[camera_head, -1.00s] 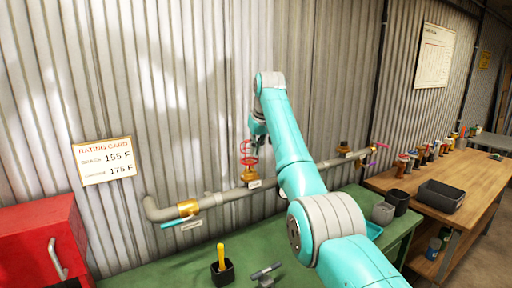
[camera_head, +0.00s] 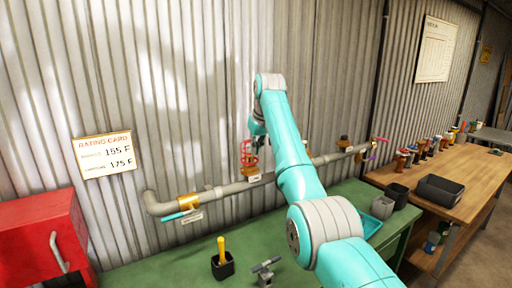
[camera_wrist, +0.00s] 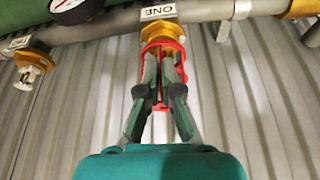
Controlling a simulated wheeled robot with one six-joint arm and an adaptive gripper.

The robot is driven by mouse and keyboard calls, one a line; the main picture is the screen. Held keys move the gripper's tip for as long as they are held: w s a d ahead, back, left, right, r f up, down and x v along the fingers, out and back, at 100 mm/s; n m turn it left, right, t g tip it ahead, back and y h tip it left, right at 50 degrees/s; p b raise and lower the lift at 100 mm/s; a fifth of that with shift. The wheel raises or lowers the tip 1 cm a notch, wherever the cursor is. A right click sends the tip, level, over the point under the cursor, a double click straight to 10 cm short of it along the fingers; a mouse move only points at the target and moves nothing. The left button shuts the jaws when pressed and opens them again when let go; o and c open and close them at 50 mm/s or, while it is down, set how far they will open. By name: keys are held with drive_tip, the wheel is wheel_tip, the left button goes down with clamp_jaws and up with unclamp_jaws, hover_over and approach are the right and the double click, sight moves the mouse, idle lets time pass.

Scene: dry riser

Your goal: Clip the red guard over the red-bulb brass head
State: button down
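The red guard (camera_head: 249,155), an open wire cage, is at the tips of my gripper (camera_head: 258,134), over the brass fitting (camera_head: 251,173) on the grey pipe. The wrist view shows the guard (camera_wrist: 182,48) around or right against the brass fitting (camera_wrist: 157,31) tagged ONE. The fingers of my gripper (camera_wrist: 162,72) converge on the guard and appear shut on it. The red bulb and the head inside the cage cannot be made out. Whether the guard is clipped cannot be told.
Another brass fitting with a pale head (camera_wrist: 25,72) and a gauge (camera_wrist: 75,8) are on the pipes. A teal-handled valve (camera_head: 184,209) is on the left. The green bench (camera_head: 170,265) below holds a black cup (camera_head: 222,266) and a small clamp-like tool (camera_head: 265,272). Corrugated wall stands close behind.

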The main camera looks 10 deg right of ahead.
drive_tip(key=shift+f, duration=1.45)
drive_tip(key=c, duration=1.2)
unclamp_jaws()
drive_tip(key=shift+c, duration=0.2)
drive_tip(key=v, duration=1.2)
